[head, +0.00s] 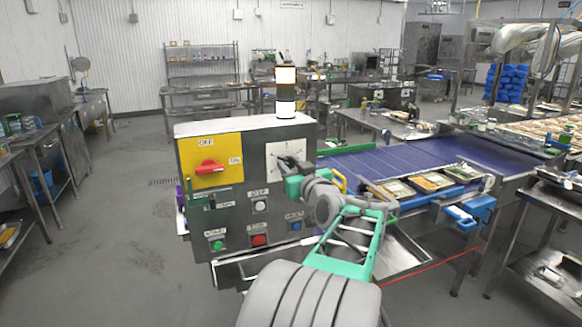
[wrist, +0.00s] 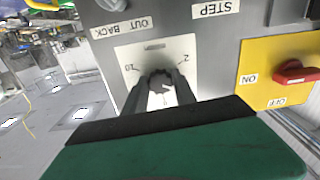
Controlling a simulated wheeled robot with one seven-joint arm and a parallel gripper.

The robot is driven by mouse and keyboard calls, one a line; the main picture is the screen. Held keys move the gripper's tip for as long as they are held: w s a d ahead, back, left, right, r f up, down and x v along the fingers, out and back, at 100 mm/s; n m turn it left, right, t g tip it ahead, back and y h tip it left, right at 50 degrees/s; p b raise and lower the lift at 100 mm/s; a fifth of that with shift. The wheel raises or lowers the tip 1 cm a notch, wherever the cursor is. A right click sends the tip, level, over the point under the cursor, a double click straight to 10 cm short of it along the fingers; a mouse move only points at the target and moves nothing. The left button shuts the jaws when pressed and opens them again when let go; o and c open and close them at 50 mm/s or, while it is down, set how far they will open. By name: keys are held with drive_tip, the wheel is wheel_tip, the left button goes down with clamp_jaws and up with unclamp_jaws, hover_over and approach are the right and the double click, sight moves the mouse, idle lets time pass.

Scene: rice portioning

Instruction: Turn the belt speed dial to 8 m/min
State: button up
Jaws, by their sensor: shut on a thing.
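The belt speed dial (wrist: 162,92) is a dark round knob on a white scale plate (wrist: 180,47), seen upside down in the wrist view. Marks reading 10 and 2 show on either side of it. My gripper (wrist: 160,82) has its two dark fingers around the knob, one on each side, shut on it. I cannot tell which number the knob points at. In the head view the scale plate (head: 280,150) is at the upper right of the control box, and my gripper (head: 291,178) covers its lower part and most of the knob.
The grey control box (head: 240,130) also carries a red switch (head: 208,167) on a yellow plate, and green (head: 218,245), red (head: 259,240) and blue (head: 296,226) buttons below. A blue conveyor belt (head: 370,163) with filled trays (head: 434,181) runs to the right.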

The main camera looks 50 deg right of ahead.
clamp_jaws()
drive_tip(key=shift+m+b, duration=0.35)
drive_tip(key=shift+m, duration=0.15)
drive_tip(key=shift+f, duration=0.1)
drive_tip(key=m+b, duration=0.1)
drive_tip(key=m, duration=0.3)
drive_tip(key=shift+m+b, duration=0.3)
drive_tip(key=shift+b, duration=0.1)
drive_tip(key=m, duration=0.6)
drive_tip(key=shift+r, duration=0.2)
drive_tip(key=m+p, duration=0.2)
drive_tip(key=m, duration=0.4)
drive_tip(key=shift+a+r+m+p, duration=0.1)
drive_tip(key=shift+r+m+p, duration=0.05)
drive_tip(key=shift+m+p, duration=0.2)
drive_tip(key=m+p, duration=0.2)
drive_tip(key=m, duration=0.2)
drive_tip(key=shift+m+p, duration=0.6)
drive_tip(key=shift+m, duration=0.15)
